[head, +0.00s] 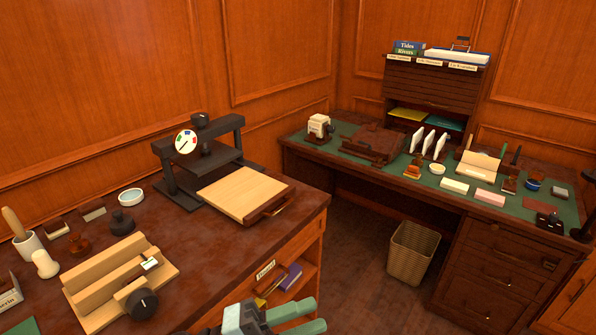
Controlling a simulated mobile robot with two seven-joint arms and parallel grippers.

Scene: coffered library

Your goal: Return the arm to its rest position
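My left gripper (317,314) comes in at the bottom edge of the head view, in front of the near desk. Its two green fingers point right and stand apart with nothing seen between them. Most of my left arm is below the picture. My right gripper is not in view.
The near desk (215,255) holds a dark press (180,185), a pale board (243,193), a wooden jig (115,275) and small tools. A green-topped desk (340,170) stands behind, with a wicker basket (413,250) at its foot. The floor (350,260) between the desks is clear.

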